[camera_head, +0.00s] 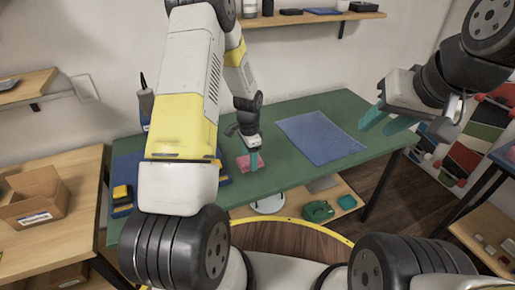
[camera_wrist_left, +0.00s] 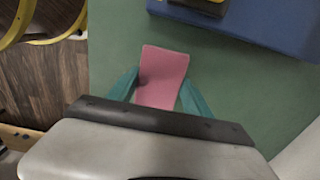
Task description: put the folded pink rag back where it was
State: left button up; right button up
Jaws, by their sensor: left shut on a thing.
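The folded pink rag (camera_head: 243,163) is at the green table's left part in the head view, beside the blue mat's edge. In the left wrist view the rag (camera_wrist_left: 162,75) lies between the two teal fingers. My left gripper (camera_head: 254,158) is shut on the rag, low at the table top. I cannot tell whether the rag touches the table. My right gripper (camera_head: 388,121) is open and empty, in the air over the table's right end.
A green table (camera_head: 290,172) holds a blue cloth (camera_head: 320,138) right of the rag. A blue mat (camera_wrist_left: 240,22) with a yellow-and-black tool lies close to the rag. A wooden bench with a cardboard box (camera_head: 35,198) stands at left. Green table surface between rag and cloth is clear.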

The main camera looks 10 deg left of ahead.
aim_at(248, 165)
pick_arm(q)
jog(key=shift+f, duration=1.45)
jog(key=o, duration=1.5)
jog(key=shift+f, duration=0.1)
jog(key=shift+c, duration=0.2)
notch_tip(248, 165, up, 12)
jog(key=shift+f, duration=0.1)
jog(key=s+r+n+t, duration=0.15)
jog(key=s+r, duration=0.25)
jog(key=r, duration=0.5)
jog(key=s+r+n+t, duration=0.1)
jog(key=s+r+n, duration=0.25)
jog(key=r, duration=0.55)
jog(key=s+d+r+n+t+h, duration=0.1)
jog(key=s+r, duration=0.3)
jog(key=s, duration=0.4)
jog(key=s+d+r+n+t+h, duration=0.1)
jog(key=s+r+n, duration=0.3)
jog(key=s, duration=0.4)
jog(key=shift+s+r+n+t, duration=0.3)
jog(key=shift+s+r+t, duration=0.1)
jog(key=shift+r+t, duration=0.35)
